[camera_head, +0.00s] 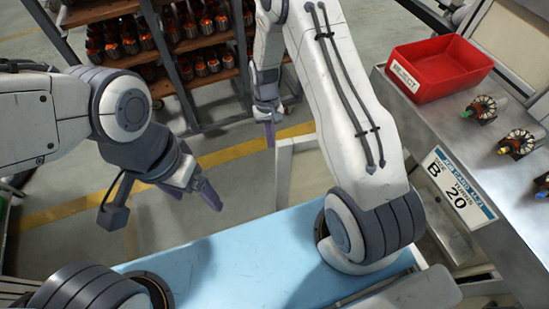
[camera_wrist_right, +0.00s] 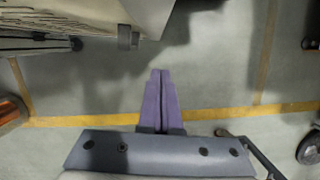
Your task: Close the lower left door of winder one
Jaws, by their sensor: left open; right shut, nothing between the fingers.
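No door of winder one can be picked out for certain. In the right wrist view a pale panel edge (camera_wrist_right: 150,14) hangs at the top, with a small grey fitting (camera_wrist_right: 128,38) beside it; I cannot tell whether it is the door. My right gripper (camera_head: 270,133) points down over the floor in the head view, shut and empty. Its purple fingers lie together in the right wrist view (camera_wrist_right: 160,95), apart from the panel edge. My left gripper (camera_head: 200,182) is open and empty over the floor at the left.
A rack (camera_head: 190,45) of copper-wound parts stands at the back. At the right is a grey bench (camera_head: 440,120) with a red reject bin (camera_head: 435,65), several wound armatures (camera_head: 483,107) and a "B 20" sign (camera_head: 458,187). Grey floor with yellow lines (camera_head: 100,200) lies open between.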

